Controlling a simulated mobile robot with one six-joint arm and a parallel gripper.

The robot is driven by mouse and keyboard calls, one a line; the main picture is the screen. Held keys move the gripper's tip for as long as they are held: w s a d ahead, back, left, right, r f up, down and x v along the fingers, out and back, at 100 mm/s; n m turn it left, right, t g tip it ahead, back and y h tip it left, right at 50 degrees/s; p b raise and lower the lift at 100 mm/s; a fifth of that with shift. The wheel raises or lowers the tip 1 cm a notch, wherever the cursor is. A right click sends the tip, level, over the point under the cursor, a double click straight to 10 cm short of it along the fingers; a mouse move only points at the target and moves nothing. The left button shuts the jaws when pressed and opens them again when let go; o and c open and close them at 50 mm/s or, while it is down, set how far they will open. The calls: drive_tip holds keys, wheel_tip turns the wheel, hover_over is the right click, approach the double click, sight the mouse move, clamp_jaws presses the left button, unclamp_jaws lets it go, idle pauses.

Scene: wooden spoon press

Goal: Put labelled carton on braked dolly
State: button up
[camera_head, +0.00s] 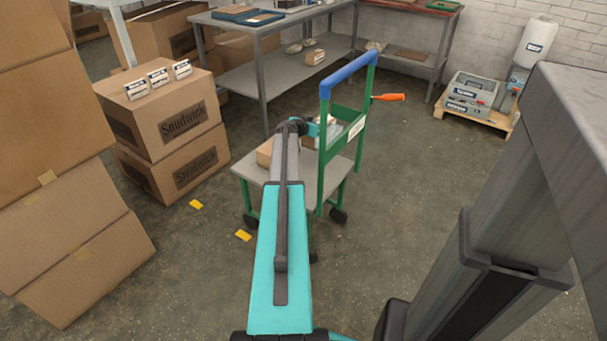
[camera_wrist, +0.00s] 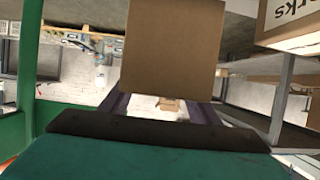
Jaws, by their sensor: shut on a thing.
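The dolly has a grey deck (camera_head: 328,182), a green frame and a blue handle (camera_head: 348,72). An orange lever (camera_head: 388,97) sticks out right of its frame. My gripper (camera_head: 314,130) is at the dolly's frame, above the deck, partly hidden by my arm. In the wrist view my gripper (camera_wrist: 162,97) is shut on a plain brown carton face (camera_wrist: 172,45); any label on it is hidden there. Whether that carton touches the deck is unclear. Another brown carton (camera_head: 265,152) shows at the deck's left, partly behind my arm. Small labelled cartons (camera_head: 159,77) stand on a large box.
Stacked large boxes (camera_head: 185,115) stand left of the dolly. A grey workbench (camera_head: 262,80) is behind it. A machine on a pallet (camera_head: 472,118) stands far right. The floor right of the dolly is clear.

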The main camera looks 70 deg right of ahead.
drive_tip(key=shift+s+d+f+g, duration=0.15)
drive_tip(key=shift+s+d+f, duration=0.15)
drive_tip(key=shift+s, duration=0.35)
drive_tip(key=shift+s+d+f+g, duration=0.15)
drive_tip(key=shift+s+d+f, duration=0.15)
drive_tip(key=shift+s, duration=0.3)
drive_tip(key=shift+a, duration=0.1)
drive_tip(key=w+a+f+b, duration=0.1)
drive_tip(key=w+a, duration=0.3)
drive_tip(key=a, duration=1.1)
drive_tip(key=shift+w+a+f+b, duration=0.2)
drive_tip(key=shift+b, duration=0.5)
drive_tip(key=shift+f+b, duration=0.55)
drive_tip(key=shift+f, duration=1.2)
drive_tip(key=shift+f, duration=0.15)
